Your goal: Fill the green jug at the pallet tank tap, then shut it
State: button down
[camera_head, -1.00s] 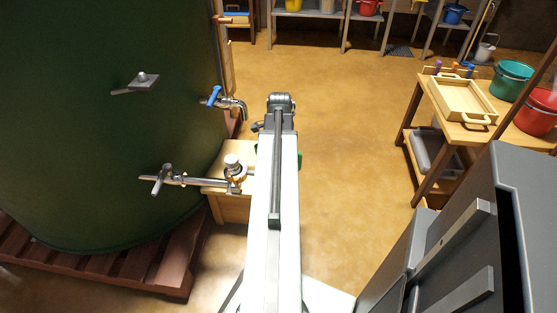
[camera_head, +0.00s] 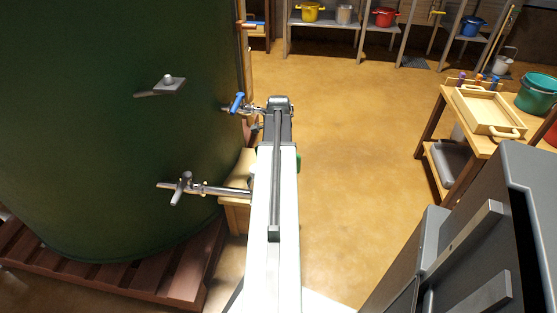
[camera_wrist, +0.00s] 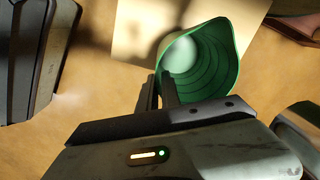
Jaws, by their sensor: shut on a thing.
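The green jug (camera_wrist: 214,72) shows in the wrist view with its wide mouth towards the camera. Its inside is ribbed and has a pale bright patch; I cannot tell whether it holds liquid. My gripper (camera_wrist: 164,82) is shut on the jug at its near side; the exact grip is partly hidden. In the head view my arm hides most of the jug, and a green sliver (camera_head: 294,160) shows beside it. The dark green tank (camera_head: 110,130) stands at left.
The tank stands on a reddish pallet (camera_head: 165,277). A low wooden stand (camera_head: 237,215) is under the lower tap. A table with a wooden tray (camera_head: 487,112) and buckets is at right. Shelves with pots line the back. The floor between is clear.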

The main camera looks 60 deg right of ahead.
jog(key=shift+f, duration=0.2)
dwell(0.3)
jog(key=c, duration=1.5)
grip_release()
jog(key=shift+r, duration=0.1)
notch_tip(320, 180, up, 8)
jog(key=p, duration=0.7)
jog(key=shift+s+p, duration=0.1)
jog(key=shift+p, duration=0.3)
jog(key=shift+f, duration=0.2)
